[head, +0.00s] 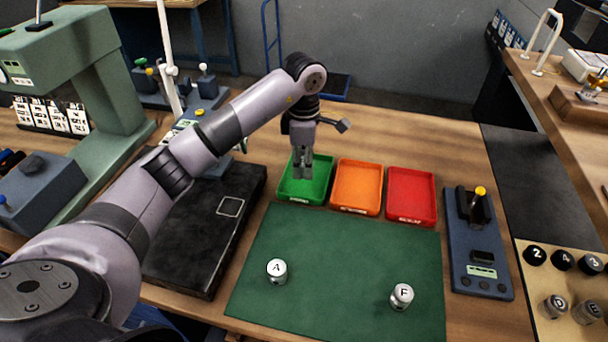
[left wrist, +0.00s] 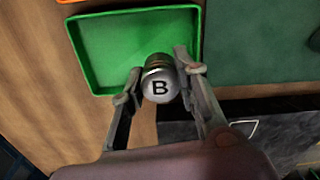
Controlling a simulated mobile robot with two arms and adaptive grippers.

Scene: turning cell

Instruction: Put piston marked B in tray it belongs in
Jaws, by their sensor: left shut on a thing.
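In the left wrist view, piston B (left wrist: 159,87) is a silver cylinder with a black B on its top face. My left gripper (left wrist: 158,84) is shut on it, one finger on each side. The piston shows over the near edge of the green tray (left wrist: 125,45). In the head view, my left gripper (head: 302,174) hangs pointing down at the green tray (head: 318,196); its fingers hide the piston there. The orange tray (head: 357,187) and red tray (head: 410,196) stand to its right. Their front labels are too small to read. My right gripper is not in view.
Piston A (head: 277,271) and piston F (head: 401,296) stand on the green mat (head: 335,255). A black plate (head: 205,225) lies left of the mat. A blue gauge fixture (head: 479,250) stands at the right. More pistons (head: 556,306) stand at the far right.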

